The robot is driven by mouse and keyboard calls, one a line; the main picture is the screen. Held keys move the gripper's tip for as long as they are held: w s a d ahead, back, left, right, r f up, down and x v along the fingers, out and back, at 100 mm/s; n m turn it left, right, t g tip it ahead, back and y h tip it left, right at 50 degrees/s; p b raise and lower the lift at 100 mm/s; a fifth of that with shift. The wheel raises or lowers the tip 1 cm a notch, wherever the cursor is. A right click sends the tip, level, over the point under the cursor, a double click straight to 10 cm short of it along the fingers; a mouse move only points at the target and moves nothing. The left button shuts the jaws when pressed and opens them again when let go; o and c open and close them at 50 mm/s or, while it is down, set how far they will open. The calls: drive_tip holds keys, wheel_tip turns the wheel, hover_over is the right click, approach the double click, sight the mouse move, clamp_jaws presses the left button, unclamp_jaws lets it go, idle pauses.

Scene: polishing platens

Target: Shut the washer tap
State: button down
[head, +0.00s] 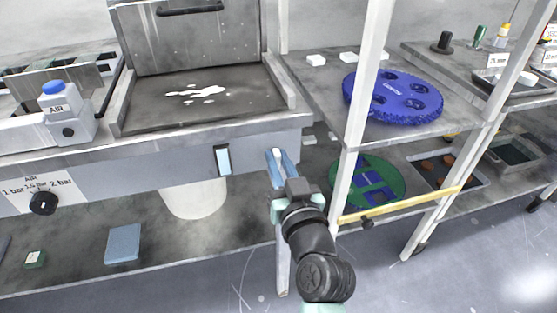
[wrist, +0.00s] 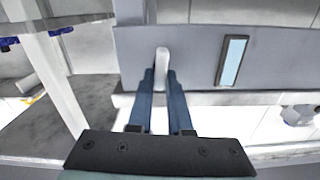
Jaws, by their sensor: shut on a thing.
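The washer tap shows as a white lever handle (wrist: 162,60) in the wrist view, standing upright against the grey front panel of the washer. In the head view the light handle (head: 275,153) shows between the blue fingers near the right end of the panel. My gripper (wrist: 160,80) is shut on the handle, with a blue finger on each side near its lower part. My gripper also shows in the head view (head: 281,158), reaching up from below. The tap's mount on the panel is hidden or too small to tell.
A light-blue sight window (head: 223,160) is in the panel left of the tap. A white shelf post (head: 358,110) stands close on the right. A shelf holds a blue toothed disc (head: 393,97). An air regulator knob (head: 43,203) is far left.

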drive_tip(key=m+p, duration=0.1)
drive_tip(key=m, duration=0.3)
drive_tip(key=shift+d, duration=0.2)
drive_tip(key=shift+w+d+f+m+p, duration=0.15)
drive_tip(key=shift+m+p, duration=0.65)
drive_tip(key=shift+m, duration=1.35)
drive_tip(key=shift+s+d+f+m+p, duration=0.2)
drive_tip(key=shift+m+p, duration=0.55)
drive_tip(key=shift+m, duration=1.35)
drive_tip(key=shift+w+f+m+p, duration=0.2)
drive_tip(key=shift+m+p, duration=0.6)
drive_tip(key=shift+m, duration=1.35)
drive_tip(key=shift+f, duration=0.1)
drive_tip(key=c, duration=0.8)
unclamp_jaws()
drive_tip(key=shift+c, duration=0.2)
